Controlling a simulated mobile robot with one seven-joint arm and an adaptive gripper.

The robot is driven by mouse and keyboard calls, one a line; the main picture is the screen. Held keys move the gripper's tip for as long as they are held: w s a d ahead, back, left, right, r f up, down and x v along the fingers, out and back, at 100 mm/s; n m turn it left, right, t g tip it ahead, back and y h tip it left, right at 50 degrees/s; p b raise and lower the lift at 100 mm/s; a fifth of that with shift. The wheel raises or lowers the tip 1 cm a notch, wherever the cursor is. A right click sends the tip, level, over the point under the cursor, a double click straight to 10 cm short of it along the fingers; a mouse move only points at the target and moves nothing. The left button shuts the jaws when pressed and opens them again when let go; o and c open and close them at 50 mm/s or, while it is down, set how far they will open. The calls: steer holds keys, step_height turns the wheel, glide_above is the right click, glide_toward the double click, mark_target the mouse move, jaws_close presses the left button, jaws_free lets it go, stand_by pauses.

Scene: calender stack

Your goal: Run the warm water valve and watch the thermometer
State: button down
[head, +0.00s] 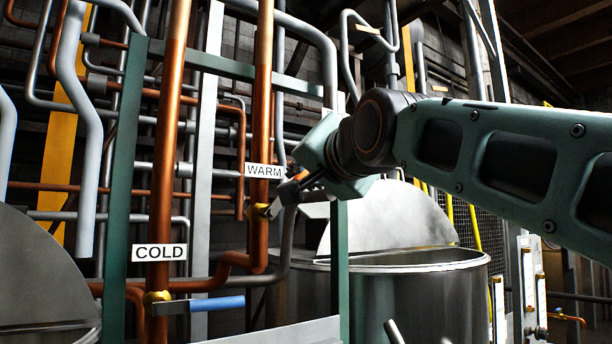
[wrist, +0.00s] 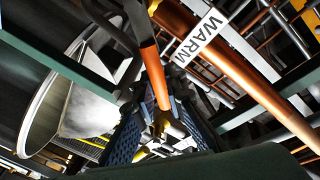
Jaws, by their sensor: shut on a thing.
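The warm water valve (head: 260,212) is a brass body on a vertical copper pipe, below the white WARM label (head: 264,171). My gripper (head: 288,192) is at this valve and mostly hides its lever. In the wrist view, my gripper's blue ridged fingers (wrist: 160,118) are closed around an orange-red lever handle (wrist: 160,88). The WARM label also shows there (wrist: 201,38). The cold valve (head: 157,300), with a blue handle (head: 217,304) pointing right, sits below the COLD label (head: 159,252). I cannot make out a thermometer for certain.
A large steel tank (head: 400,300) with a raised half lid (head: 385,220) stands behind the valve. A green upright (head: 340,260) is close to my gripper. Copper and grey pipes crowd the left side. White panels with brass fittings (head: 527,285) stand at the lower right.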

stand_by(0.4)
step_height(320, 180, down, 6)
steer(key=w+d+m+g, duration=0.1)
steer(key=d+m+g, duration=0.1)
steer(key=m, duration=0.7)
steer(key=shift+w+d+f+g+y, duration=0.2)
steer(key=shift+w+g+y, duration=0.1)
steer(key=shift+w+y, duration=0.1)
steer(key=c, duration=2)
jaws_free()
steer(key=shift+s, duration=0.1)
steer(key=shift+o, duration=0.2)
steer(key=v, duration=1.2)
